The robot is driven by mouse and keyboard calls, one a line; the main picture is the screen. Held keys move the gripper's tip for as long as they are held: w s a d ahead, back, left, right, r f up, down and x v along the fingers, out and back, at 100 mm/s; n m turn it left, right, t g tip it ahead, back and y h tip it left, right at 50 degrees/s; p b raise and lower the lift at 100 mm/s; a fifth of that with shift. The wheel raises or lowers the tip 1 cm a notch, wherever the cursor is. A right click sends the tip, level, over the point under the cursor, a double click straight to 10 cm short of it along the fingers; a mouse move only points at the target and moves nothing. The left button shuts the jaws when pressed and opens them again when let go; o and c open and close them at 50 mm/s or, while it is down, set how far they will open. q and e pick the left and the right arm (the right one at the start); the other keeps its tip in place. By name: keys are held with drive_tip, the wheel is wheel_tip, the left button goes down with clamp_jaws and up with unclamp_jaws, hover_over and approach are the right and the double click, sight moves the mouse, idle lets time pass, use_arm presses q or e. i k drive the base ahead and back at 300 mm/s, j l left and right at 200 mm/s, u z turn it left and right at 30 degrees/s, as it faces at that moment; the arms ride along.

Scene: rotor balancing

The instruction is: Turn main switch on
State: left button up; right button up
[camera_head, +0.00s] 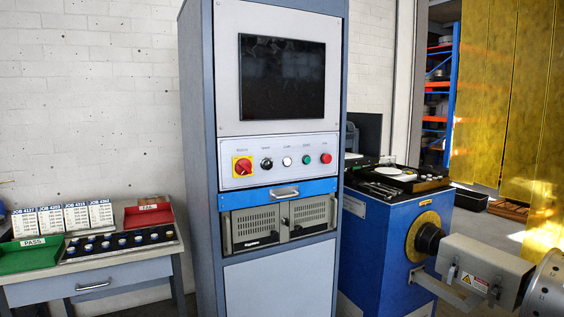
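The main switch (243,167) is a red rotary knob on a yellow square plate. It sits at the left end of the light control panel (285,182) on the tall grey-blue cabinet (200,120). The knob's exact position is too small to read. To its right on the panel are a black selector (266,164), a white button (287,161), a green button (306,160) and a red button (326,158). The screen (282,77) above the panel is dark. Neither of my grippers shows in the head view.
A bench (110,268) at the left holds a green PASS tray (30,254), a red tray (148,216), job cards (75,217) and a rack of small parts (118,243). A blue machine (380,250) with a grey horizontal unit (485,265) stands right of the cabinet. The space before the panel is clear.

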sight(243, 167)
drive_tip(key=i+j, duration=0.3)
drive_tip(key=j, duration=0.15)
drive_tip(key=i+j+z, duration=0.1)
drive_tip(key=i+j, duration=0.55)
drive_tip(key=j, duration=0.2)
drive_tip(key=z, duration=0.05)
